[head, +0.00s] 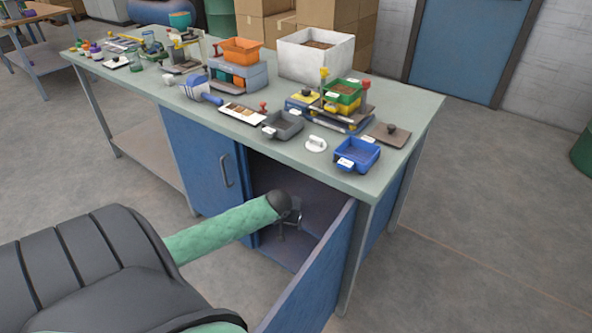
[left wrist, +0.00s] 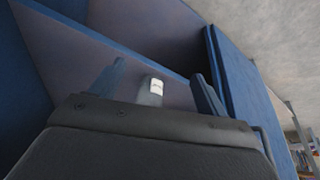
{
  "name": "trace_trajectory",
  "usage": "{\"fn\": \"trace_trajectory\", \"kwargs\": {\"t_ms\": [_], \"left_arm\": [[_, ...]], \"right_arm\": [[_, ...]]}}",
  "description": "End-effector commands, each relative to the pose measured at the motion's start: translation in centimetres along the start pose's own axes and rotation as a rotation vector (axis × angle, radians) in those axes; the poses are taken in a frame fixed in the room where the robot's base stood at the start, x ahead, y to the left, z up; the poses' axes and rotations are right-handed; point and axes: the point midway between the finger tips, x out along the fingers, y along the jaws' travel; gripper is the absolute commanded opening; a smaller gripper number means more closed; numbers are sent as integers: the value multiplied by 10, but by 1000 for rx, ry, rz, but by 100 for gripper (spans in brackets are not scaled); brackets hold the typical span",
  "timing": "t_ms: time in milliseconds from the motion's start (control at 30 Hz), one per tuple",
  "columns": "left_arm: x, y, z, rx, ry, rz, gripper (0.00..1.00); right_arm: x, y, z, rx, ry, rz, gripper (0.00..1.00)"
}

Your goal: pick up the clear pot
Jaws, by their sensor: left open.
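A small see-through greyish pot with a white label (left wrist: 152,88) shows in the left wrist view, inside the blue cabinet under the bench. My left gripper (left wrist: 158,72) is open, with one finger on each side of the pot in that view. The pot's lower part is hidden behind the dark gripper body, and I cannot tell whether the fingers touch it. In the head view my left gripper (head: 289,222) reaches into the open cabinet (head: 315,193); the pot cannot be made out there. My right gripper is out of view.
The open blue cabinet door (head: 318,270) stands close to the right of my left arm. The closed door (head: 200,160) is on the left. The bench top (head: 415,105) above carries trays, bins and a white box (head: 315,58).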

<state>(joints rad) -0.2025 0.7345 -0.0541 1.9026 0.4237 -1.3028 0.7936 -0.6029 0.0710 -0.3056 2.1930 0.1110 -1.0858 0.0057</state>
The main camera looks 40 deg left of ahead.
Motion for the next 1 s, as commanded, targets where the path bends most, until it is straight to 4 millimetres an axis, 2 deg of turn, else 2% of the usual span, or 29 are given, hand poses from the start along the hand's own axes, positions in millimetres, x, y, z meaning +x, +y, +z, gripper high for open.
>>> {"fn": "trace_trajectory", "kwargs": {"t_ms": [700,1000], "left_arm": [[35,-1,-89,-6,1,-1,76],[43,0,-104,-5,0,-1,76]], "right_arm": [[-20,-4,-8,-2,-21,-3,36],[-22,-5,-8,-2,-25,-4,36]]}}
